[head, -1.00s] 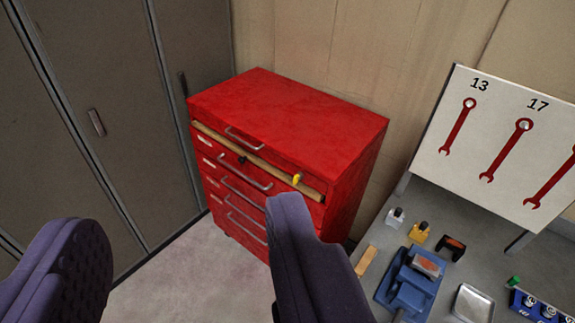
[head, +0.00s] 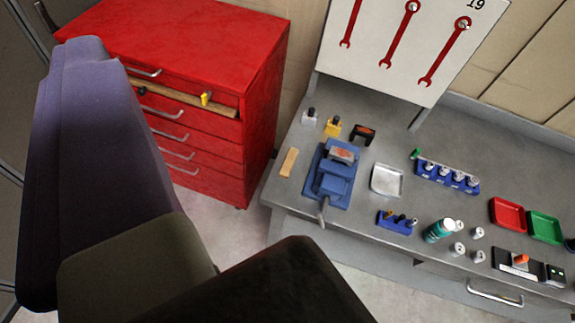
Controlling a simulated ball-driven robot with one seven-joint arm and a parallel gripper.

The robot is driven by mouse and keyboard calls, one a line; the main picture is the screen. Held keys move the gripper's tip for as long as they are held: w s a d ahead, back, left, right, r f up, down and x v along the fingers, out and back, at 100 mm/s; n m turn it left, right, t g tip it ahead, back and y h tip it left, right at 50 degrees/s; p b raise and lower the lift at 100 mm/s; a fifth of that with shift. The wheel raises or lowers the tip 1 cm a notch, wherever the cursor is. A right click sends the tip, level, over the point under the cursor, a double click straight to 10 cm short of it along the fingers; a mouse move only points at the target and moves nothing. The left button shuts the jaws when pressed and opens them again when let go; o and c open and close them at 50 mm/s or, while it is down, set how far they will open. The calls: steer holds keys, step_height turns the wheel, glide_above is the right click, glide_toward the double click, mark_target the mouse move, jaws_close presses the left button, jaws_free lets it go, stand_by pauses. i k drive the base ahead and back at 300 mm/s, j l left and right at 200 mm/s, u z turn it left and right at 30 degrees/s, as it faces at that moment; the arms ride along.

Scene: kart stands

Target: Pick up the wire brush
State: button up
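I cannot make out a wire brush for certain. A short light-wood piece (head: 289,162) lies at the left end of the grey workbench (head: 300,205), beside a blue vise (head: 332,180); it is too small to tell whether it has bristles. A large purple part of my gripper (head: 105,170) fills the left of the view, in front of the red tool cabinet and apart from the bench. Only one such part shows clearly, and its grip is hidden.
The red cabinet (head: 262,85) has its top drawer slightly open, with a yellow-handled item (head: 206,98) at its edge. A wrench board (head: 400,75) stands behind.

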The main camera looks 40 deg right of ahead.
mark_target(285, 171)
steer(key=i+l+z, duration=0.45)
steer(key=i+l, duration=0.45)
steer(key=i, duration=0.15)
